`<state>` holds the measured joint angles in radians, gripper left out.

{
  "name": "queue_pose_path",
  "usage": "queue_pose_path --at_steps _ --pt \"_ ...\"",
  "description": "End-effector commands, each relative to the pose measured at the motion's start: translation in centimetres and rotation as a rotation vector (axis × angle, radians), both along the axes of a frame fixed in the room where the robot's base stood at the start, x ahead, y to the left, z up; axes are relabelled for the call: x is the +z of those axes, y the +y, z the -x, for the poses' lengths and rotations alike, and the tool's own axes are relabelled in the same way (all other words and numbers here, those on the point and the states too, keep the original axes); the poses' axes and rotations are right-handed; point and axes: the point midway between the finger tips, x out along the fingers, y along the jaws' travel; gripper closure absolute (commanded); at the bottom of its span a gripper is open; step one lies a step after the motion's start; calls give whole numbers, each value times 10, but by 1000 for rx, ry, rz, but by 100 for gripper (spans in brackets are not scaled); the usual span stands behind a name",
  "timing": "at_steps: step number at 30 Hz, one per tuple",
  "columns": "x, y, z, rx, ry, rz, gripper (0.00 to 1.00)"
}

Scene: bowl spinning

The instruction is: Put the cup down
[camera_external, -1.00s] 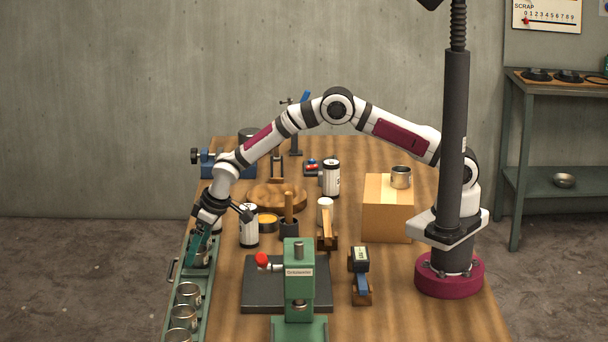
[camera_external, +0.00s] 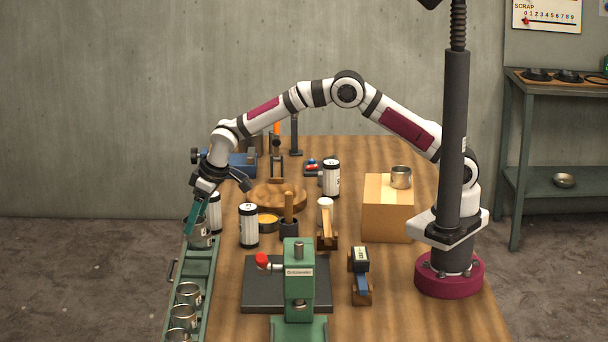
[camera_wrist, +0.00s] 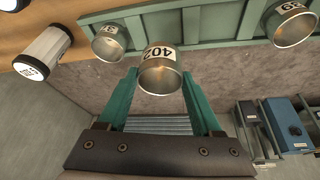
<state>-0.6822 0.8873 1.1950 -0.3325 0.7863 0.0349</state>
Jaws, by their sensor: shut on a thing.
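My gripper (camera_external: 192,218) has two teal fingers and hangs over the far end of the green tray (camera_external: 205,268) at the left table edge. It is shut on a metal cup (camera_external: 200,239). In the wrist view the cup (camera_wrist: 162,76) has a white label reading 402 and sits between the fingertips (camera_wrist: 160,82). The cup looks closer to the camera than the tray (camera_wrist: 200,28) behind it. Whether its base touches anything is hidden.
Several other metal cups (camera_external: 188,293) stand in the tray's near part. In the wrist view one cup (camera_wrist: 108,43) is left of the held one and another (camera_wrist: 290,27) right. White cans (camera_external: 249,225) stand beside the tray. A green press (camera_external: 299,285) is at the front.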

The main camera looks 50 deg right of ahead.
Motion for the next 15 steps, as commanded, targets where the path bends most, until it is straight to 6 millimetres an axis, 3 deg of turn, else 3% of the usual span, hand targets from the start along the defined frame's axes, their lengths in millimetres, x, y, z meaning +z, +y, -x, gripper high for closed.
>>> queue_pose_path --at_steps 3,8,11,15 --pt "19 0 0 1 -2 1 87" --pt "26 -6 -2 -2 1 2 87" --pt "30 -29 -11 -7 0 2 87" --pt "40 -89 -28 -20 1 1 87"
